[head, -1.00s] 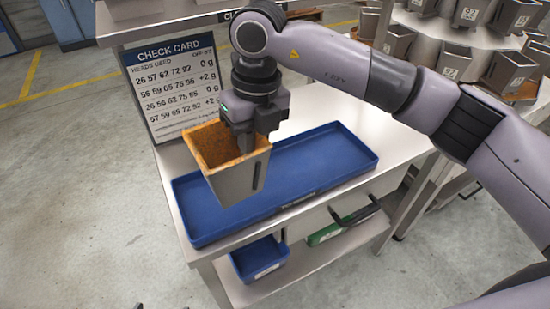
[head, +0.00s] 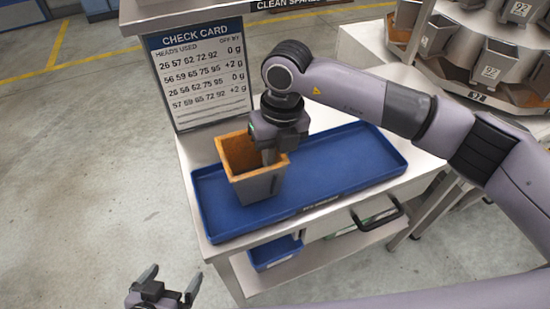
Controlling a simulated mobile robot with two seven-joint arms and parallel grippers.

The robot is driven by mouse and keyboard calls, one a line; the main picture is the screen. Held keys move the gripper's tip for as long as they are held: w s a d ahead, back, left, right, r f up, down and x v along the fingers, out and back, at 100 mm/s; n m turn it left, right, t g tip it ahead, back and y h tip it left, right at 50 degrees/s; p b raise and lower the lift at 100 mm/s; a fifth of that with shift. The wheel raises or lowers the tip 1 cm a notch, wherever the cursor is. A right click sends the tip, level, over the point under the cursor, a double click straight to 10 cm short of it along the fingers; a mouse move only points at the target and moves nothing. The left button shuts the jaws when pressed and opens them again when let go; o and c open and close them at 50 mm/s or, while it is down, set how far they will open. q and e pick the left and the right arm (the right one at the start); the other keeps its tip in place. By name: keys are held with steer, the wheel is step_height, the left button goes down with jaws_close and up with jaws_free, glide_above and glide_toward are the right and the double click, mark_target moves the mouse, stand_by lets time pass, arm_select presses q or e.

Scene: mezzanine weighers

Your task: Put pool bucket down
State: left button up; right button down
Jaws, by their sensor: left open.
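The pool bucket (head: 257,187) is a grey, tapered bucket with a rusty orange inside. It stands upright over the left part of the blue tray (head: 345,192) on the bench. Its base is at or very near the tray floor; I cannot tell if it touches. My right gripper (head: 271,160) is at the bucket's right rim, shut on its wall, with one finger inside. The outer finger shows only partly. My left gripper (head: 164,294) is open and empty at the lower left, in front of the bench and away from the bucket.
A check card (head: 202,80) stands behind the tray's left end. The tray's right half is empty. Several grey buckets (head: 490,62) stand on a round rack at the upper right.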

steer(key=shift+f, duration=0.8)
steer(key=shift+f, duration=0.1)
steer(key=c, duration=1.1)
jaws_free()
steer(key=shift+w+r, duration=0.1)
steer(key=shift+r, duration=0.25)
steer(key=r, duration=0.3)
steer(key=r+b, duration=0.1)
steer(key=r, duration=0.3)
steer(key=d+r+b, duration=0.1)
steer(key=r, duration=0.3)
steer(key=shift+w+d+r, duration=0.1)
steer(key=shift+r, duration=0.1)
